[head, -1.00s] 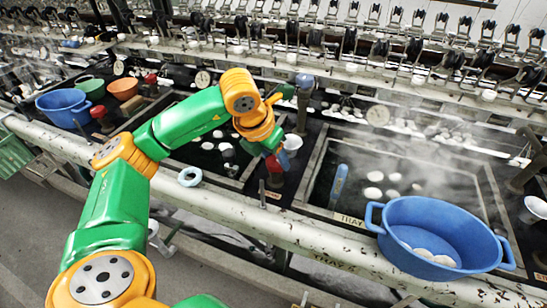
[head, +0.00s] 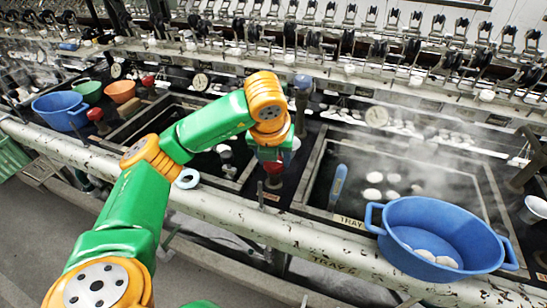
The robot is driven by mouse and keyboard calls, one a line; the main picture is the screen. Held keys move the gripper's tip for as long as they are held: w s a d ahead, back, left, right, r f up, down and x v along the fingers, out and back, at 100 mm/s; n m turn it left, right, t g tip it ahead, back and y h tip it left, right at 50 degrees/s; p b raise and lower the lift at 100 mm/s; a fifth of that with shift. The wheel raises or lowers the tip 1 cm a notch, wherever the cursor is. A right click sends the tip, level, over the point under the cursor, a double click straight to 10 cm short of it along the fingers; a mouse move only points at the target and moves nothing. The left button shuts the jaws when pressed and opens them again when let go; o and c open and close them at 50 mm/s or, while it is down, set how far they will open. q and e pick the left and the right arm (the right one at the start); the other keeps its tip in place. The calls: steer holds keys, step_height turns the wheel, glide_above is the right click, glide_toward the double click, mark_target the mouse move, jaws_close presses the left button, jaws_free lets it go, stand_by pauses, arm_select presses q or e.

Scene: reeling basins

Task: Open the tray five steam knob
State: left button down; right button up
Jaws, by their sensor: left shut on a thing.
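A red steam knob (head: 273,183) stands on the dark ledge just left of the tray with white cocoons in steaming water. My left gripper (head: 272,164) points down over the knob and is shut on it; the wrist hides the fingertips and the knob's top. The tray five basin (head: 430,195) lies to the right of the knob, with a "TRAY 5" label on the front pipe (head: 230,212) below it. My right gripper is not in view.
A blue basin (head: 440,235) with cocoons sits at the right front edge. A blue-handled tool (head: 338,186) leans at the tray's left side. Other red knobs (head: 96,114) and basins stand far left. Reeling machinery lines the back.

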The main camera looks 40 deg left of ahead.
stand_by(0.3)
arm_select(q)
steer(key=shift+c, duration=1.2)
jaws_free()
steer(key=p+v, duration=0.2)
steer(key=v, duration=0.5)
